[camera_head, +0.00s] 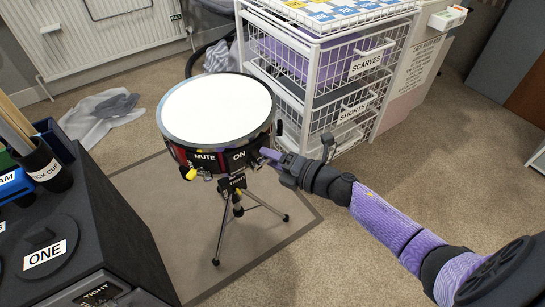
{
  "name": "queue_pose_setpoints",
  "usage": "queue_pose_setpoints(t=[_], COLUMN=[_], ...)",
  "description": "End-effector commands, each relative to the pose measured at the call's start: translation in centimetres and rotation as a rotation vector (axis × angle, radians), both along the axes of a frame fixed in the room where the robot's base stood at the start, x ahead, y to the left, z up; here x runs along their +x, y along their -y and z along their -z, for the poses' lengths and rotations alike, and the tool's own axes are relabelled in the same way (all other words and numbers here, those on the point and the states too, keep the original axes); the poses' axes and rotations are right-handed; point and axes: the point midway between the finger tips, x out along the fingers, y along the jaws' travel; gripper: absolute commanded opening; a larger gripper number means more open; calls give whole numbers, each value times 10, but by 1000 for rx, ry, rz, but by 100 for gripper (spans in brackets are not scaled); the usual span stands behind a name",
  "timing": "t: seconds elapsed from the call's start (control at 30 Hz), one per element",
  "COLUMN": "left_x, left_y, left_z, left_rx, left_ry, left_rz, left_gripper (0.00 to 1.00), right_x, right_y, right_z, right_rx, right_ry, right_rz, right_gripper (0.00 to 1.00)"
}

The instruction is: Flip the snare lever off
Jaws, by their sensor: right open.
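The snare drum (217,108) has a white head and a dark red shell, and stands on a tripod stand (228,220) over a mat. Its front bears a MUTE label (205,156) and an ON label (239,155). A yellow piece (190,174) sits low on the shell, below and left of MUTE. I cannot make out the snare lever for certain. My right gripper (268,156) is open at the drum's right front side, just right of ON. Its fingertips are close to the shell; whether they touch anything is unclear. My left gripper is out of view.
A white wire drawer unit (325,75) stands close behind the drum and right gripper. A dark cabinet (120,235) with a ONE label fills the lower left. A grey cloth (103,117) lies on the floor behind. Carpet at the right is clear.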

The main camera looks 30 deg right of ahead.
Motion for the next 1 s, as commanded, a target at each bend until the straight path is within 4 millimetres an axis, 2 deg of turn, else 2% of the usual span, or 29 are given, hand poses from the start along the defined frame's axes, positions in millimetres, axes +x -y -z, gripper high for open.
queue_pose_setpoints(t=[0.17,0.4,0.5,1.0], left_x=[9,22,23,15], left_y=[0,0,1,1], left_z=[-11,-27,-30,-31], left_rx=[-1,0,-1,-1], left_ry=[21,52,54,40], left_rz=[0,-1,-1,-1], left_gripper=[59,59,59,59], right_x=[-24,-74,-85,-90], right_y=[10,32,37,39], right_z=[-7,-14,-14,-9], right_rx=[1,1,2,9], right_ry=[0,-1,0,-11], right_rz=[1,1,1,8], right_gripper=[56,56,56,56])
